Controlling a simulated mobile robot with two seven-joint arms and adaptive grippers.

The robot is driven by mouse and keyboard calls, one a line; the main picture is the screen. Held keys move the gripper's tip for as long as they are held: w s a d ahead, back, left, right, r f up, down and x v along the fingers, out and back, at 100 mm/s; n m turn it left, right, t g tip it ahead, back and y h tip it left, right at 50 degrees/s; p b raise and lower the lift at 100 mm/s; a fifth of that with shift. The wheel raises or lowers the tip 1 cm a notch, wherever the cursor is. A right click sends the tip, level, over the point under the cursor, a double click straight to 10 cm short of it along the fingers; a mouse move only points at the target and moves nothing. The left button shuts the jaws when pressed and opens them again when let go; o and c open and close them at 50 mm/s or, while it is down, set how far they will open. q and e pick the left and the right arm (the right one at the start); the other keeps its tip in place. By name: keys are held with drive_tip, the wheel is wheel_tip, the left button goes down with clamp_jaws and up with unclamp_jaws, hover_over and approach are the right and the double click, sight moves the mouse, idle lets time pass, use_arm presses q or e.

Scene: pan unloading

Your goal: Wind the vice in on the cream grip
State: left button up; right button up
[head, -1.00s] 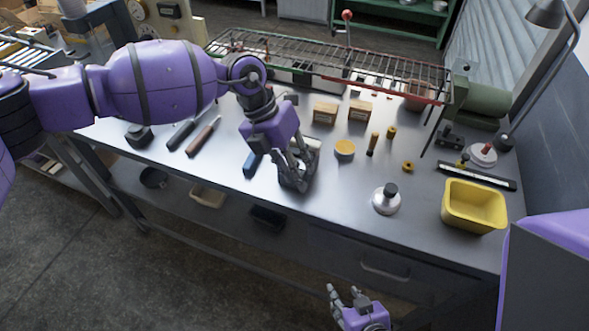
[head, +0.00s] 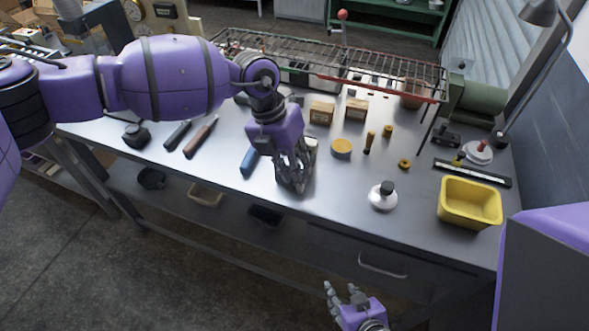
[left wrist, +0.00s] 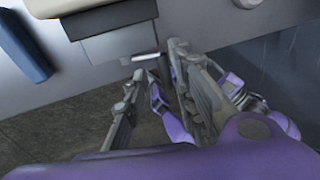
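The grey vice (left wrist: 110,32) sits at the front edge of the bench, with a pale metal bar (left wrist: 146,56) at its near end, in the left wrist view. In the head view my left gripper (head: 293,187) hangs over it and hides most of it. My left gripper's fingers (left wrist: 160,92) are apart, with no object clearly held between them; the bar lies just beyond them. My right gripper (head: 342,287) is open and empty, low in front of the bench.
A blue-handled tool (head: 250,160) lies just left of the vice. A yellow tub (head: 470,203), a white-based pot (head: 382,198) and a yellow-topped tin (head: 342,147) stand to the right. A wire rack (head: 330,68) spans the back. The bench front between vice and pot is clear.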

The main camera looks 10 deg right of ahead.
use_arm(q)
drive_tip(key=shift+d+r, duration=0.1)
drive_tip(key=v, duration=1.2)
